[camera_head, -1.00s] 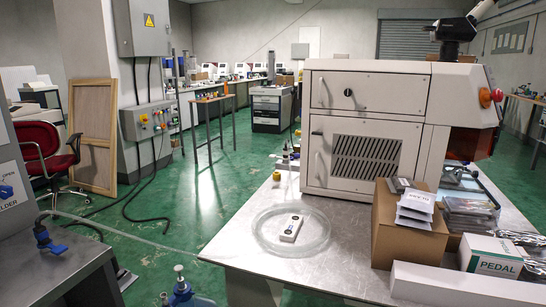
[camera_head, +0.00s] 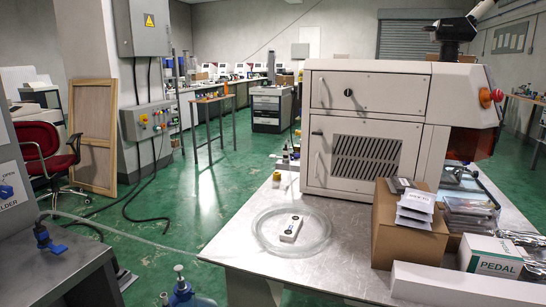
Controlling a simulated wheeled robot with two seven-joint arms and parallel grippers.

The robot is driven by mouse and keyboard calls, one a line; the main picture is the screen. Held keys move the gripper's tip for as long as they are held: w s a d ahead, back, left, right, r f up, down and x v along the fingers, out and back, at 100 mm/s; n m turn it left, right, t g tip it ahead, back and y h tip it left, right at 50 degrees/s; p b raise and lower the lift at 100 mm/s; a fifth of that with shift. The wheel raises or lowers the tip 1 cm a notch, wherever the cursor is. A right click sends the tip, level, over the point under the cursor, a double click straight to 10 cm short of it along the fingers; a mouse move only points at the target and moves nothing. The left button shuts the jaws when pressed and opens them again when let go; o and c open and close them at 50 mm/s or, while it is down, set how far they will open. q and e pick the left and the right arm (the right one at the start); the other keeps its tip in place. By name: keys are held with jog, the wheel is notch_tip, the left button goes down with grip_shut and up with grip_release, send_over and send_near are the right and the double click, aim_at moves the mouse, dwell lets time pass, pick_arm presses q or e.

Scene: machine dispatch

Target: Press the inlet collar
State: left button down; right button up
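No part that I can surely name as the inlet collar shows. A small blue fitting (camera_head: 42,236) stands upright on the grey metal bench (camera_head: 75,265) at the left. A pale hose (camera_head: 125,233) runs from near that bench across the floor. A blue bottle (camera_head: 185,295) with a pale top stands at the bottom edge, partly cut off. Neither of my grippers is in view.
A large white machine (camera_head: 365,125) stands on the metal table (camera_head: 330,270). A cardboard box (camera_head: 400,235), a PEDAL box (camera_head: 490,257) and a long white box (camera_head: 465,287) crowd its right side. A red chair (camera_head: 45,150) stands at left.

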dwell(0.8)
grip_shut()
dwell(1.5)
